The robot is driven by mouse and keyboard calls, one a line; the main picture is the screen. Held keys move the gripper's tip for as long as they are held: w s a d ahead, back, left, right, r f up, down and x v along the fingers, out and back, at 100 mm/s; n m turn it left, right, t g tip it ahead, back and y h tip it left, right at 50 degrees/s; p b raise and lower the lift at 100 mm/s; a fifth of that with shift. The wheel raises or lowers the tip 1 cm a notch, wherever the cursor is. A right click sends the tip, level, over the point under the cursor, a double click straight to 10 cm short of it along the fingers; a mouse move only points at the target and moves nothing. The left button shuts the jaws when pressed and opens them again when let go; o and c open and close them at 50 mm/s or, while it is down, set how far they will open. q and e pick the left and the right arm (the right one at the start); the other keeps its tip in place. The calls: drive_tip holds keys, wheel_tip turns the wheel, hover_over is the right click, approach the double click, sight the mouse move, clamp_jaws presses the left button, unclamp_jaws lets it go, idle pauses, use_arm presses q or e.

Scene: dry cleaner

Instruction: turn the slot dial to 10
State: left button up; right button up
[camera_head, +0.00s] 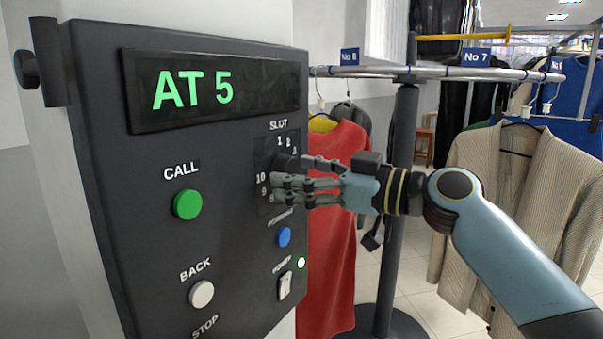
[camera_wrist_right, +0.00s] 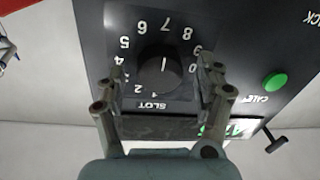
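The slot dial (camera_wrist_right: 160,72) is a round black knob on the dark control panel, ringed by white numbers that appear upside down in the right wrist view. Its white mark points up in that view, roughly toward the 7. My right gripper (camera_wrist_right: 163,78) is open, its fingers on either side of the knob with gaps visible. In the head view my right gripper (camera_head: 275,182) reaches in from the right and hides most of the dial; the 10 and 9 show left of the fingers. The display (camera_head: 215,88) reads "AT 5". My left gripper is not in view.
The panel (camera_head: 130,190) also has a green CALL button (camera_head: 187,204), a white BACK button (camera_head: 201,294), a blue button (camera_head: 284,237) and a white power switch (camera_head: 285,287). A rail (camera_head: 440,72) with hanging garments, including a red dress (camera_head: 335,230), stands behind my right arm.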

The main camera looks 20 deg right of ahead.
drive_tip(key=c, duration=1.1)
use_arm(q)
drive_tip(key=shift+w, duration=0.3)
use_arm(e)
drive_tip(key=shift+c, duration=0.2)
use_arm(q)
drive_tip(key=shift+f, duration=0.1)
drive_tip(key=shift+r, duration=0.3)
use_arm(e)
drive_tip(key=m, duration=0.9)
drive_tip(key=m+t, duration=0.1)
drive_tip(key=m, duration=0.8)
drive_tip(key=shift+s+a+m, duration=0.15)
drive_tip(key=shift+a+m, duration=0.05)
drive_tip(key=shift+m, duration=0.1)
use_arm(q)
drive_tip(key=shift+p, duration=0.3)
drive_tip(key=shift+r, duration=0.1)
use_arm(e)
drive_tip(key=o, duration=1.2)
drive_tip(key=shift+c, duration=0.2)
